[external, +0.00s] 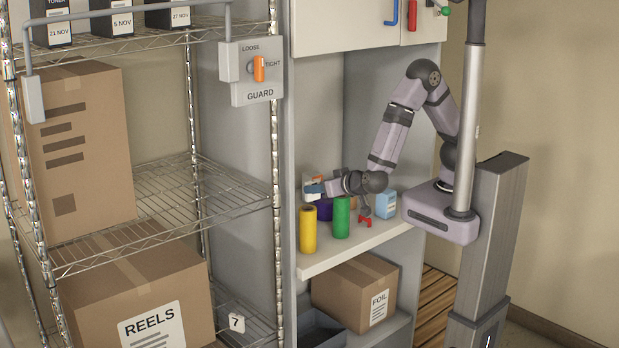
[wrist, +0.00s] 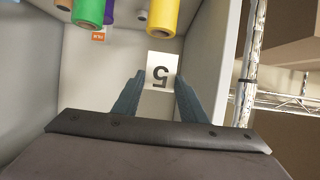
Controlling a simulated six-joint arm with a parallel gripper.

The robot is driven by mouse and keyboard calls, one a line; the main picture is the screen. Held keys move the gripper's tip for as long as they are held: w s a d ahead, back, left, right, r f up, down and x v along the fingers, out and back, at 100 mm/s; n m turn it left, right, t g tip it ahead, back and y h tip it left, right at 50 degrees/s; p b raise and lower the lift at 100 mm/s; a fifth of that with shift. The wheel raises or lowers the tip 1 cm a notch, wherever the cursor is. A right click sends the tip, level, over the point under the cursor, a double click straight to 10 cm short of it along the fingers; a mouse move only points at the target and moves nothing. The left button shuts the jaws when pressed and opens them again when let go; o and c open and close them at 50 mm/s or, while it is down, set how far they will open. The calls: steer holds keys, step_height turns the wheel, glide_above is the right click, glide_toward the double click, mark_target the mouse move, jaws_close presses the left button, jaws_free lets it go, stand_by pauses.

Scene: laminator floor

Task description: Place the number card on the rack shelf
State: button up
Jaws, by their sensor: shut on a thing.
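The number card (wrist: 159,70), a white card with a black 5 that looks upside down, sits between the fingertips of my gripper (wrist: 158,84) in the wrist view. My gripper is shut on it. In the external view my gripper (external: 314,188) is in the cabinet bay above the white shelf, and the card is hard to make out there. The wire rack shelf (external: 165,197) is at left, with clear wire mesh right of a tall carton. Another white card marked 7 (external: 237,323) is low on the rack.
A yellow roll (external: 308,229) and green roll (external: 340,218) stand on the white cabinet shelf (external: 352,250), near my gripper. A light blue box (external: 386,204) is to their right. The rack post and GUARD switch box (external: 252,75) stand between cabinet and rack. A REELS carton (external: 140,300) sits lower.

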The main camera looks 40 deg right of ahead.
steer(key=s+a+r+n+g+y+b, duration=0.1)
steer(key=s+a+r+n+y+b, duration=0.15)
steer(key=s+a, duration=0.5)
steer(key=s+a+r+n+y+b, duration=0.2)
steer(key=s+a+r+n+y, duration=0.15)
steer(key=a, duration=0.75)
step_height(320, 180, up, 5)
steer(key=w, duration=0.1)
steer(key=shift+m, duration=0.4)
steer(key=w+a+p, duration=0.1)
steer(key=w+a, duration=0.1)
steer(key=w, duration=0.3)
steer(key=w+a+p, duration=0.2)
steer(key=w, duration=0.4)
steer(key=w+a+p, duration=0.2)
steer(key=w, duration=0.4)
steer(key=shift+w+a+f, duration=0.1)
steer(key=shift+a, duration=0.05)
steer(key=shift+f+p, duration=0.4)
steer(key=shift+f, duration=1.4)
steer(key=shift+f, duration=0.2)
steer(key=o, duration=1.1)
steer(key=shift+c, duration=0.2)
